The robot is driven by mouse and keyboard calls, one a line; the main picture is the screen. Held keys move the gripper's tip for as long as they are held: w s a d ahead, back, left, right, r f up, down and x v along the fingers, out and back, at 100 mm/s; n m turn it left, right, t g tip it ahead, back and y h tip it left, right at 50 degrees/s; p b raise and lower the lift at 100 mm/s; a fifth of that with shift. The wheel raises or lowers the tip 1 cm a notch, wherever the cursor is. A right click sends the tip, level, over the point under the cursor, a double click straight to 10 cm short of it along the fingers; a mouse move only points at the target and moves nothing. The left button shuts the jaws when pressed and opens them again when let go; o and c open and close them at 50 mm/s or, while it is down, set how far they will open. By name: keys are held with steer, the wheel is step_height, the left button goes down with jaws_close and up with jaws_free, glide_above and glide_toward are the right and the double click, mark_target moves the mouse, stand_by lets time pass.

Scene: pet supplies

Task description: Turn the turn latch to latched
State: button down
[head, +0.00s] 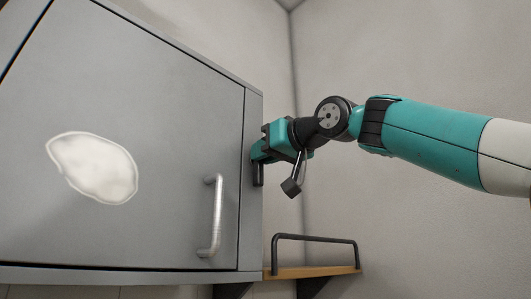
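A grey cabinet (170,110) fills the left side of the head view, and its door looks shut. A dark upright piece (258,176), which looks like the turn latch, shows at the right edge of the cabinet front, just below my gripper. My gripper (257,154) is at that edge, to the right of the door seam. Its fingertips are small and partly hidden, so I cannot tell whether they are open or closed on the latch. The upper part of the latch is hidden behind the gripper.
A silver bar handle (217,215) stands out from the door, left of my gripper. A white irregular patch (95,168) is on the door. A small wooden shelf (315,271) with a black rail (315,238) is below my arm. Plain walls stand behind.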

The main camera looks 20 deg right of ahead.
steer(key=shift+m, duration=0.3)
steer(key=shift+w+d+f+m+p, duration=0.15)
steer(key=shift+m+p, duration=0.65)
steer(key=shift+m, duration=2.1)
steer(key=shift+d+f+m+p, duration=0.3)
steer(key=shift+m+p, duration=0.5)
steer(key=shift+m, duration=2.1)
steer(key=shift+w+d+f+m+p, duration=0.15)
steer(key=shift+m+p, duration=0.65)
steer(key=shift+m, duration=2.1)
steer(key=shift+f, duration=0.1)
steer(key=c, duration=1)
jaws_free()
steer(key=shift+s, duration=0.1)
steer(key=shift+c, duration=0.2)
